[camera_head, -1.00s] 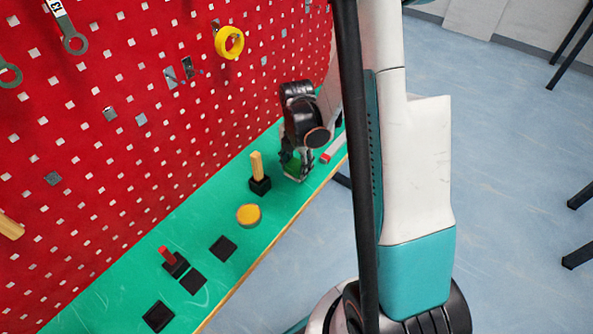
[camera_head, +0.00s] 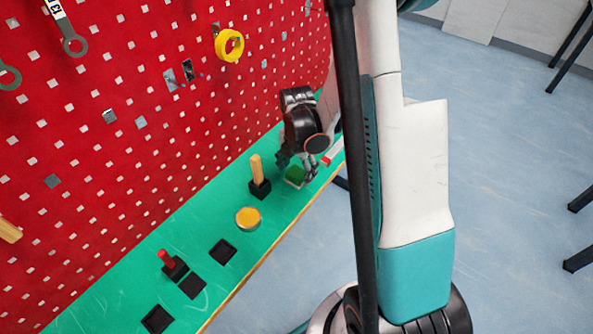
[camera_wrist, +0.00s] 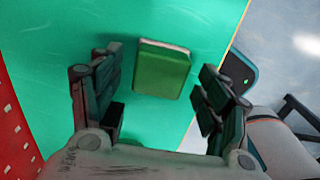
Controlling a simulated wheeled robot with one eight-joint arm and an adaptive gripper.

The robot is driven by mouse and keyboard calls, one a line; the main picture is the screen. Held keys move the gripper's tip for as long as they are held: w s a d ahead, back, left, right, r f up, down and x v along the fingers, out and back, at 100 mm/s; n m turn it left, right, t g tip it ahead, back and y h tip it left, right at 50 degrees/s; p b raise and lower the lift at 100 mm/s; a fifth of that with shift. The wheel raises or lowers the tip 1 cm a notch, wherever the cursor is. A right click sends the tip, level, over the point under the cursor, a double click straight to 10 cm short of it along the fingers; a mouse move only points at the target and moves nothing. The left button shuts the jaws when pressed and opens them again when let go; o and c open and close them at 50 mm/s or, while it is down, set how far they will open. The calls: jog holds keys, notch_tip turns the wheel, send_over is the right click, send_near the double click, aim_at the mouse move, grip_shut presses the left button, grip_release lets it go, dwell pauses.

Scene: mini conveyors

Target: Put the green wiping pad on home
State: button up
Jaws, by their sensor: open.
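The green wiping pad (camera_head: 294,176) is a small green block with a pale edge on the green bench top. It also shows in the wrist view (camera_wrist: 162,72), lying flat in the gap ahead of the fingers. My gripper (camera_head: 298,165) is open above and just behind the pad. In the wrist view its fingers stand to the left and right of the pad, with bench top showing on both sides and no contact visible. Nothing is held. No spot is labelled home, so I cannot tell which place that is.
A wooden peg in a black base (camera_head: 259,182) stands just left of the pad. Nearer are a yellow round piece (camera_head: 248,218), a red peg in a black base (camera_head: 174,266) and several black squares (camera_head: 222,250). A red pegboard (camera_head: 110,140) walls the bench's left side.

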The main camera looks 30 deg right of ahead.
aim_at(297, 172)
notch_tip(297, 172, up, 11)
jog(key=p, duration=0.3)
jog(key=shift+p, duration=0.35)
